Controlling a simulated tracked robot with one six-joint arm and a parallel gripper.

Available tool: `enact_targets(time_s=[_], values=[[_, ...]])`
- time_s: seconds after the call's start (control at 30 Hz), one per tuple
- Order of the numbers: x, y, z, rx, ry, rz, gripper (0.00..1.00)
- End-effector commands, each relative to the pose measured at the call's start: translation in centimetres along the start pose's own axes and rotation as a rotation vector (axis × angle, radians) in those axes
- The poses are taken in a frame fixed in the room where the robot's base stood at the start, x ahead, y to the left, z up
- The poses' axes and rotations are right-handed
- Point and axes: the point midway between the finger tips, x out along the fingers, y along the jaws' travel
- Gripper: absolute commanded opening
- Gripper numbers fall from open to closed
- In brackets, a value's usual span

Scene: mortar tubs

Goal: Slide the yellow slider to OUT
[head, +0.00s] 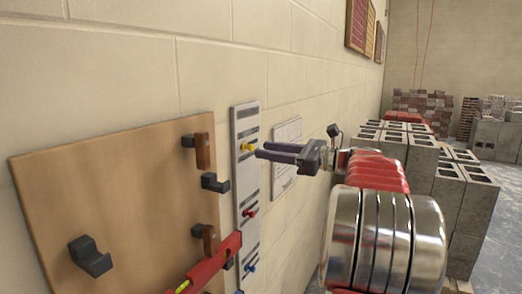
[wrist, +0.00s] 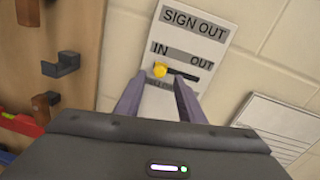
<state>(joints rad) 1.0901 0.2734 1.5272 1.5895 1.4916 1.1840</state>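The yellow slider (wrist: 160,69) is a small round knob on a white SIGN OUT panel (wrist: 213,34). It sits at the left end of a dark slot, under the word IN; OUT is printed above the right end. In the head view the yellow slider (head: 248,147) is the top knob on the tall narrow panel (head: 246,113). My gripper (wrist: 160,80) points at the panel with its two purple fingers apart, and the knob shows between their tips. In the head view my gripper (head: 262,151) has its tips close to the knob; contact cannot be told.
A red knob (head: 250,212) and a blue knob (head: 250,267) sit lower on the panel. Left is a wooden board (head: 120,190) with dark hooks and a red level (head: 210,268). A white sheet (head: 287,157) hangs right. Grey blocks (head: 463,200) are stacked farther right.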

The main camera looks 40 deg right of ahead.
Motion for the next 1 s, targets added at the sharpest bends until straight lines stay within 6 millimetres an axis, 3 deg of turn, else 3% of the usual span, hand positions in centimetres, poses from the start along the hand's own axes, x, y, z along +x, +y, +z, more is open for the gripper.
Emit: enact_targets(time_s=[0.2, 0.6, 1.0], values=[[2.6, 0.0, 0.0, 0.000, 0.000, 0.002, 0.35], [3.3, 0.0, 0.0, 0.000, 0.000, 0.000, 0.35], [3.2, 0.0, 0.0, 0.000, 0.000, 0.000, 0.07]])
